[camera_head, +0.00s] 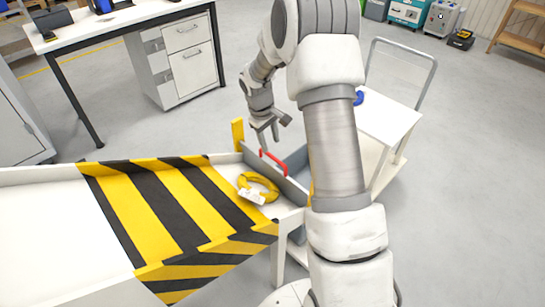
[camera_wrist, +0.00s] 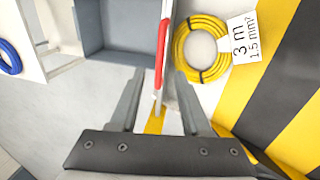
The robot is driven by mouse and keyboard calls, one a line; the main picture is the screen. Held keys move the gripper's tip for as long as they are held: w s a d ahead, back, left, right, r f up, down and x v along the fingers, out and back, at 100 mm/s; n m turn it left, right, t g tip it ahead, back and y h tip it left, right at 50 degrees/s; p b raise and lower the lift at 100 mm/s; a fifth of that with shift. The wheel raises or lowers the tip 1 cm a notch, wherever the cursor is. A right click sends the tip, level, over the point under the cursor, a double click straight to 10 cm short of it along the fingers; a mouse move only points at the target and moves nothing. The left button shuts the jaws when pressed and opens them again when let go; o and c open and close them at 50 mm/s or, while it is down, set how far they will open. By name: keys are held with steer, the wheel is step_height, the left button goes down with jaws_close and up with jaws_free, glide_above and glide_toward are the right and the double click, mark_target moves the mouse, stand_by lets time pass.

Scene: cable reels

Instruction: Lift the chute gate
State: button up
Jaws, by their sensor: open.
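The chute gate (camera_head: 290,185) is a grey panel across the end of the chute, with a red handle (camera_head: 274,163) along its top; it appears lowered. Yellow posts stand at its ends, one of them (camera_head: 238,134) in plain view. My gripper (camera_head: 265,142) points down just above the handle. In the wrist view my open gripper (camera_wrist: 157,78) has the red handle (camera_wrist: 160,55) between its two fingers; I see no clear contact. A yellow cable coil (camera_head: 262,194) with a white tag lies on the chute just behind the gate, also in the wrist view (camera_wrist: 181,45).
The chute has yellow and black stripes (camera_head: 170,205). Beyond the gate is a grey tray (camera_wrist: 115,28). A white cart (camera_head: 385,125) with a blue coil (camera_head: 359,98) stands on the right. A desk (camera_head: 110,27) stands behind on the left.

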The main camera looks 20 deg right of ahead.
mark_target(274, 157)
steer(key=f, duration=0.2)
steer(key=f+b, duration=0.1)
steer(key=f, duration=0.1)
steer(key=d+f, duration=0.1)
steer(key=f, duration=0.1)
steer(key=shift+w+d+f, duration=0.1)
steer(key=shift+w+f, duration=0.15)
jaws_close()
stand_by(1.2)
